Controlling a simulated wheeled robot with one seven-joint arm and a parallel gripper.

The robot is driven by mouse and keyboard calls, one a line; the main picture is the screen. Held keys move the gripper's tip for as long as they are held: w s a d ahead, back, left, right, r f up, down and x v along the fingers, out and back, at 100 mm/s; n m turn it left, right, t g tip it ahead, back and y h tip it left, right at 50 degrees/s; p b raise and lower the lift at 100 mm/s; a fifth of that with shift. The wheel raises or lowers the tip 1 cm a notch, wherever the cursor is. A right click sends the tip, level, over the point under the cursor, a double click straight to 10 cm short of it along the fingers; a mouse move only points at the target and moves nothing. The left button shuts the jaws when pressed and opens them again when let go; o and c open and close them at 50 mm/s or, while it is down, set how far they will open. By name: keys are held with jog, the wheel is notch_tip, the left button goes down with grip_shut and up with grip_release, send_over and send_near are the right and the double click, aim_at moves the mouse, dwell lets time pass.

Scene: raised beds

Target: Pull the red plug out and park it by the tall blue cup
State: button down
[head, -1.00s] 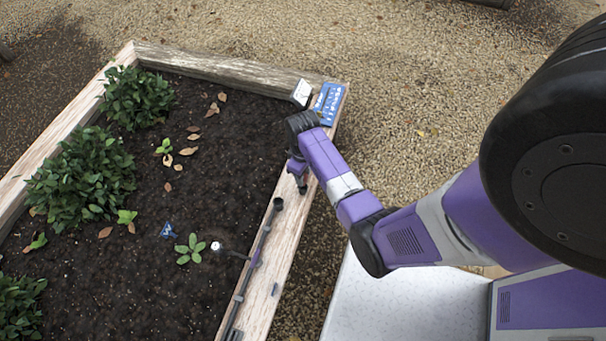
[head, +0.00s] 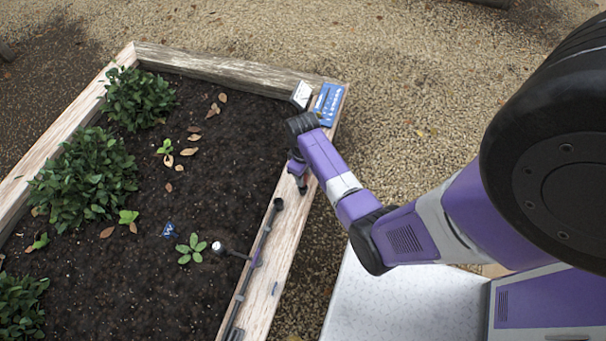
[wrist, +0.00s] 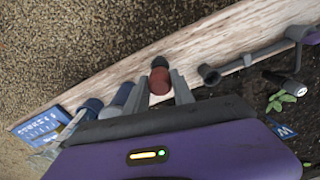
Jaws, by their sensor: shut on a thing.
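In the wrist view the red plug (wrist: 160,82) shows as a dull red round end between the two grey fingers of my gripper (wrist: 159,77). My gripper is shut on it, over the bed's wooden rim. A dark round piece (wrist: 159,62) sits just beyond the plug; I cannot tell whether the two are joined. Two blue-grey cylinders, likely cups, stand left of the fingers: one nearer (wrist: 121,94), one farther left (wrist: 92,104). I cannot tell which is taller. In the head view my gripper (head: 300,181) is at the right rim, and my arm hides the plug and cups.
A grey pipe (head: 252,262) with a dark upright end runs along the rim nearer me. A blue sign (head: 328,103) and a small white-faced box (head: 301,94) are at the far corner. Soil with seedlings and leafy plants (head: 84,172) lies left; gravel lies right.

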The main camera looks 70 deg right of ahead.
jog(key=shift+f+b, duration=1.5)
jog(key=shift+f, duration=0.75)
jog(key=c, duration=1)
grip_release()
jog(key=shift+o, duration=0.3)
jog(key=o, duration=0.4)
jog(key=shift+o, duration=0.2)
jog(key=shift+r, duration=0.2)
jog(key=shift+r+p, duration=3.35)
jog(key=shift+p, duration=0.3)
